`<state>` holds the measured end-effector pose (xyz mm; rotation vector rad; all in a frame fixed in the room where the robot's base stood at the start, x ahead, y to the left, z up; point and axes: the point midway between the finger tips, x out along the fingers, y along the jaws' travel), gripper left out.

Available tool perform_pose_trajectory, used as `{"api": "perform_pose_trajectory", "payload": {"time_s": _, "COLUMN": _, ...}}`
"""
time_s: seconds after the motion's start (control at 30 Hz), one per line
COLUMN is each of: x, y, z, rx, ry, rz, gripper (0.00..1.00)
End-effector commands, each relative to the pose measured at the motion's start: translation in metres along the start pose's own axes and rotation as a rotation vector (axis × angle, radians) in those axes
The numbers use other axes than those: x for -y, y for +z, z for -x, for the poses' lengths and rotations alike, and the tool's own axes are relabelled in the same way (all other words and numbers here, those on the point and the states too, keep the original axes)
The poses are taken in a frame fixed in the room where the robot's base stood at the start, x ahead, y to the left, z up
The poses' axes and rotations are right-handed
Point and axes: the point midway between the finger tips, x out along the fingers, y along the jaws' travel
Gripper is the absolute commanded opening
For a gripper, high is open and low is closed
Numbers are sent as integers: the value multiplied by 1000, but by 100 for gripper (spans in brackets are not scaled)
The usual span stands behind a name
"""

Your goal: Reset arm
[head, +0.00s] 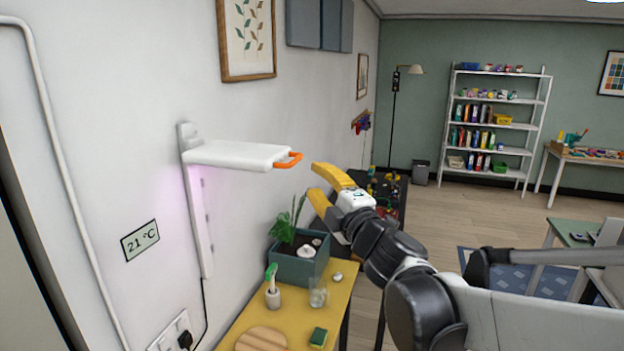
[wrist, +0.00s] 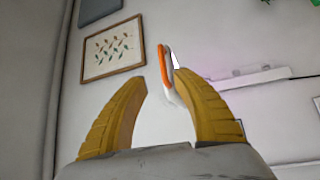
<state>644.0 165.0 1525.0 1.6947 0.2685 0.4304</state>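My gripper (head: 318,181) has yellow fingers, which are spread apart and empty in both views. In the head view it is raised above the yellow table, just right of a white wall lamp (head: 235,155) with an orange handle (head: 288,160). A gap shows between the fingers and the handle. In the wrist view the gripper (wrist: 160,80) points up at the wall, and the orange handle (wrist: 164,65) appears between the fingertips, farther off. My arm reaches in from the lower right of the head view.
A yellow table (head: 332,300) below holds a planter (head: 300,268), a glass (head: 318,294), a sponge (head: 318,337), a round wooden board (head: 262,340) and a brush in a holder (head: 273,296). A white shelf (head: 500,125) stands far back. Open floor (head: 440,225) lies to the right.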

Motion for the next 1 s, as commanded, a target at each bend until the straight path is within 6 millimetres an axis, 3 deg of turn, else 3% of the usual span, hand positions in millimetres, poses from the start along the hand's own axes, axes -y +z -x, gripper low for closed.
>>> {"api": "perform_pose_trajectory", "payload": {"time_s": 0.17, "x": 4, "y": 7, "z": 5, "rx": 25, "ry": -1, "rz": -23, "gripper": 34}}
{"api": "perform_pose_trajectory", "payload": {"time_s": 0.27, "x": 18, "y": 34, "z": 27, "rx": 131, "ry": -7, "rz": -122, "gripper": 34}}
{"api": "perform_pose_trajectory", "payload": {"time_s": 0.37, "x": 51, "y": 77, "z": 70, "rx": 312, "ry": -26, "rz": -308, "gripper": 34}}
{"api": "perform_pose_trajectory", "payload": {"time_s": 0.43, "x": 86, "y": 105, "z": 110, "rx": 454, "ry": -51, "rz": -464, "gripper": 34}}
{"api": "perform_pose_trajectory", "payload": {"time_s": 0.5, "x": 124, "y": 125, "z": 151, "rx": 587, "ry": -82, "rz": -618, "gripper": 34}}
{"api": "perform_pose_trajectory", "payload": {"time_s": 0.6, "x": 184, "y": 138, "z": 209, "rx": 755, "ry": -140, "rz": -826, "gripper": 34}}
{"api": "perform_pose_trajectory", "payload": {"time_s": 0.8, "x": 299, "y": 123, "z": 311, "rx": 1022, "ry": -283, "rz": -1190, "gripper": 34}}
{"api": "perform_pose_trajectory", "payload": {"time_s": 0.9, "x": 339, "y": 105, "z": 346, "rx": 1106, "ry": -352, "rz": -1319, "gripper": 34}}
{"api": "perform_pose_trajectory", "payload": {"time_s": 1.0, "x": 362, "y": 90, "z": 367, "rx": 1158, "ry": -403, "rz": -1401, "gripper": 34}}
